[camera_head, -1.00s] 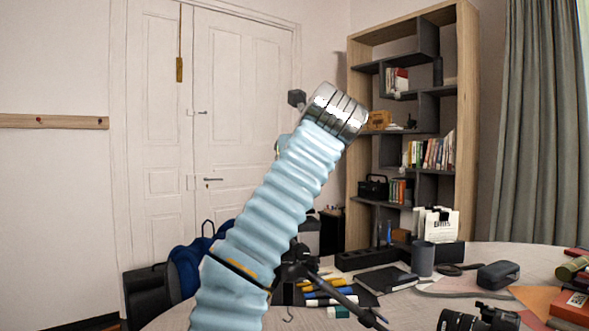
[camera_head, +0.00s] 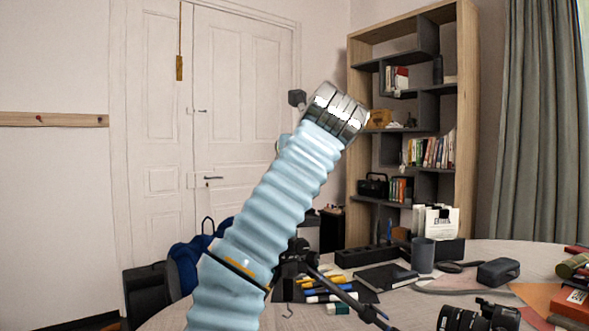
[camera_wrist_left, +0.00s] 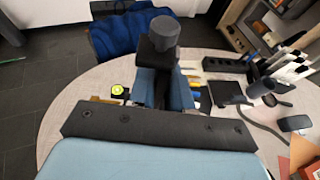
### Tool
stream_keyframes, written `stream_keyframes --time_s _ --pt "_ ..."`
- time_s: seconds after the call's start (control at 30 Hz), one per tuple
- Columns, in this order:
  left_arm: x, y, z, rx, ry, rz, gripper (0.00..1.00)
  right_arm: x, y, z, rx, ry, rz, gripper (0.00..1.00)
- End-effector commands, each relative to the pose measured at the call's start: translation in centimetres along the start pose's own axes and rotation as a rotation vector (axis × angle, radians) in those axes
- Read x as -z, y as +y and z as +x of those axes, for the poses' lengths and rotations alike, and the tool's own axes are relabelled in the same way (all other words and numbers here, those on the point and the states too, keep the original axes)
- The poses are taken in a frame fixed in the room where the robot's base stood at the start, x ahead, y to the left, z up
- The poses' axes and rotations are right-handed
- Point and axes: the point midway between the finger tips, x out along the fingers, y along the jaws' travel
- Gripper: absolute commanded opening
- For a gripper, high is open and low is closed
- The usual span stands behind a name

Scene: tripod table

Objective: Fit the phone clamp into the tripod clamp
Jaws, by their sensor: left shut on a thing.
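In the left wrist view my left gripper (camera_wrist_left: 164,92) has its blue fingers shut on a dark piece (camera_wrist_left: 156,54) with a grey cylindrical end (camera_wrist_left: 165,31). I cannot tell whether this is the phone clamp or part of the tripod. I cannot make out a separate second clamp. My right gripper is not in view.
The round table (camera_head: 410,302) holds markers (camera_head: 328,297), a dark notebook (camera_head: 386,278), a grey cup (camera_head: 422,255), a dark case (camera_head: 498,271) and a black camera-like device (camera_head: 478,317). A shelf (camera_head: 462,150) stands behind. The right side is cluttered.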

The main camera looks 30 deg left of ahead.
Motion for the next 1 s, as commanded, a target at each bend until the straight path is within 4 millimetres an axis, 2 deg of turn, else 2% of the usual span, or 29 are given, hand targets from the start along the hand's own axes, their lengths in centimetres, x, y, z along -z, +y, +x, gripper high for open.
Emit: stream_keyframes --time_s 0.27,0.3,0.47,0.5,0.83,1.0 --pt "0.7 0.0 0.3 0.0 -0.001 -0.001 0.0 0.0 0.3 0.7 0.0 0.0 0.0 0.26" --pt "0.7 0.0 0.3 0.0 -0.001 -0.001 0.21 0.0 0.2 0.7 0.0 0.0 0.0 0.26" --pt "0.6 0.0 0.2 0.0 0.0 -0.001 0.46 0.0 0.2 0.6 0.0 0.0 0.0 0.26" --pt "0.6 0.0 0.3 0.0 0.0 -0.001 0.48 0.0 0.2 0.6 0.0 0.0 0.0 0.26" --pt "0.7 0.0 0.3 0.0 0.0 0.0 0.48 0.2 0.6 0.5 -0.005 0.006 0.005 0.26" --pt "0.5 -0.1 -2.7 0.005 -0.002 0.0 0.48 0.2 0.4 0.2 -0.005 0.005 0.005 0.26"
